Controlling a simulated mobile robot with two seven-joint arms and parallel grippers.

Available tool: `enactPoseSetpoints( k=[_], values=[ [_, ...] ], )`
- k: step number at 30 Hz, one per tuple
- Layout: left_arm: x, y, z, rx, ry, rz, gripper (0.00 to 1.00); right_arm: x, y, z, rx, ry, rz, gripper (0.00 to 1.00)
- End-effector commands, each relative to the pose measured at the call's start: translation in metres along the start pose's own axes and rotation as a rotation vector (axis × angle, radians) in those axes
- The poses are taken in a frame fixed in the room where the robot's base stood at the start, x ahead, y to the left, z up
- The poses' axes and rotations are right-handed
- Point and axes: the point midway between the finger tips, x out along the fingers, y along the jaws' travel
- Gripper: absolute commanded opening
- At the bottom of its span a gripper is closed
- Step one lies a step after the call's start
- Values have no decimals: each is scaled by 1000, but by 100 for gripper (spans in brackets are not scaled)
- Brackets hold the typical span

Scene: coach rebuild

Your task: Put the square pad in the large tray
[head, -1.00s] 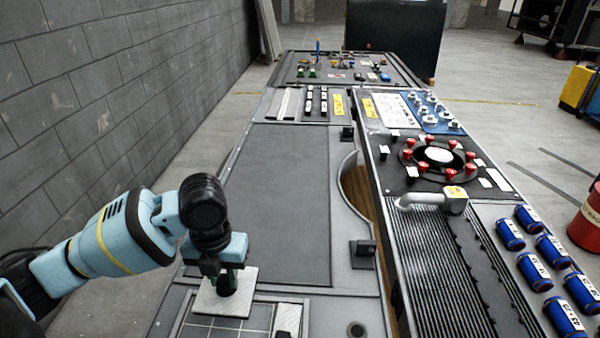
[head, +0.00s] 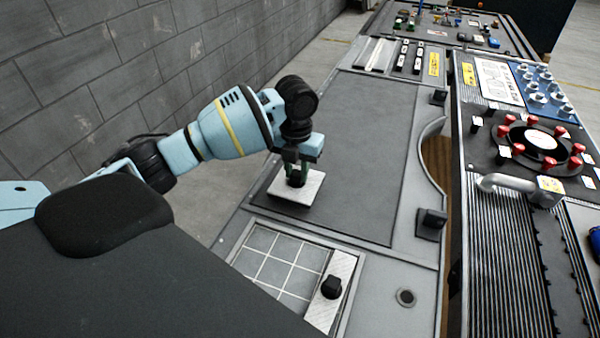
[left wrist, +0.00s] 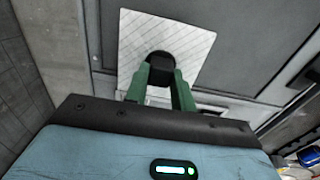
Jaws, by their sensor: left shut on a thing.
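The square pad (head: 288,193) is a light grey, brushed plate with a black knob on top. My left gripper (head: 297,170) has its green fingers shut on that knob. In the left wrist view the pad (left wrist: 190,42) lies just beyond the fingers (left wrist: 160,80). The pad appears over the near left part of a wide, dark grey, flat area with a pale rim, likely the large tray (head: 375,130). I cannot tell whether the pad touches it. My right gripper is not in view.
A smaller gridded tray (head: 275,262) sits nearer, with a narrow plate and black knob (head: 331,287) at its right side. Black blocks (head: 431,222) stand on the right rim. A ribbed panel with a pale handle (head: 505,183) and red knobs lies right. A block wall is left.

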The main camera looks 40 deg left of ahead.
Motion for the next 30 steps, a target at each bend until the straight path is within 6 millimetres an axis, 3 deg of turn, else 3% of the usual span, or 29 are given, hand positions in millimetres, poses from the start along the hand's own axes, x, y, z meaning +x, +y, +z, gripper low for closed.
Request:
enactPoseSetpoints(
  k=[4, 16, 22, 30],
  values=[
    [2, 3, 14, -1, 1, -1, 1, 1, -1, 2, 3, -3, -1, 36],
    [3, 6, 26, -2, 0, -1, 1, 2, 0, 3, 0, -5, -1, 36],
    [32, 6, 25, 1, 1, 0, 1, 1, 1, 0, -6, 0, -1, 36],
    [37, 6, 25, 1, -1, -1, 1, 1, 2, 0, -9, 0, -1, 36]
  ],
)
